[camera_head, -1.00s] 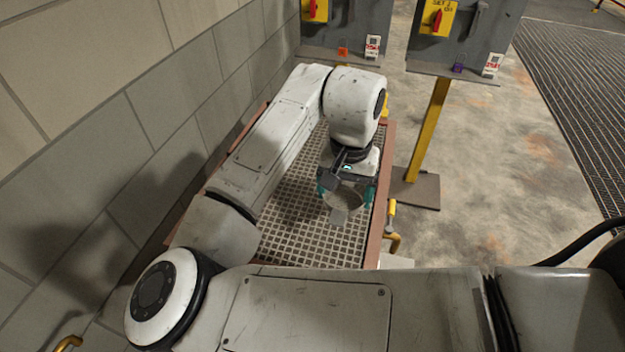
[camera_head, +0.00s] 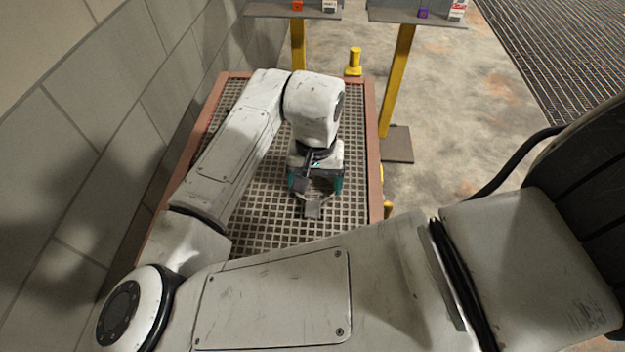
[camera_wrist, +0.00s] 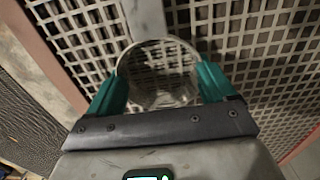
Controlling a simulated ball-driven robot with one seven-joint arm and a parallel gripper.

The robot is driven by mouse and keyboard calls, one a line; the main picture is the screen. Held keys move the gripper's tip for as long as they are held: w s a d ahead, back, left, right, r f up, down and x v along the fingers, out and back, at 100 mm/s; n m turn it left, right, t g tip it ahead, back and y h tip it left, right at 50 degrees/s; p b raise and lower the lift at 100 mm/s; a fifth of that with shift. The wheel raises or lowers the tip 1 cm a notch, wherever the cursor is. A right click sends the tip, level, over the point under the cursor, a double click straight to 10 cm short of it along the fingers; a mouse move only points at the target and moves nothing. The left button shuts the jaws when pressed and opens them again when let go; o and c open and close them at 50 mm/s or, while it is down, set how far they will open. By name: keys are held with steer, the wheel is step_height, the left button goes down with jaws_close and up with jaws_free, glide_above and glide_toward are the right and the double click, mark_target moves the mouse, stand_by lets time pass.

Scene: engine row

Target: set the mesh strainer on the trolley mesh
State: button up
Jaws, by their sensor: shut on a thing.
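The mesh strainer has a round rim and a flat grey handle; in the wrist view its bowl (camera_wrist: 158,75) lies between the two teal fingers of my gripper (camera_wrist: 160,88). The fingers sit on opposite sides of the rim, and the handle points away from the gripper. The trolley mesh is a grey grid inside a reddish-brown frame. The strainer is low over the mesh; I cannot tell whether it touches.
A block wall (camera_head: 75,150) runs along the trolley's left side. The mesh around the gripper is bare. Concrete floor (camera_head: 470,80) lies to the right.

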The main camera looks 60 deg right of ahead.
mark_target(315, 190)
steer(key=shift+r, duration=0.15)
steer(key=shift+f, duration=0.25)
steer(key=o, duration=0.9)
steer(key=shift+r, duration=0.1)
step_height(315, 190, up, 12)
steer(key=shift+r, duration=0.15)
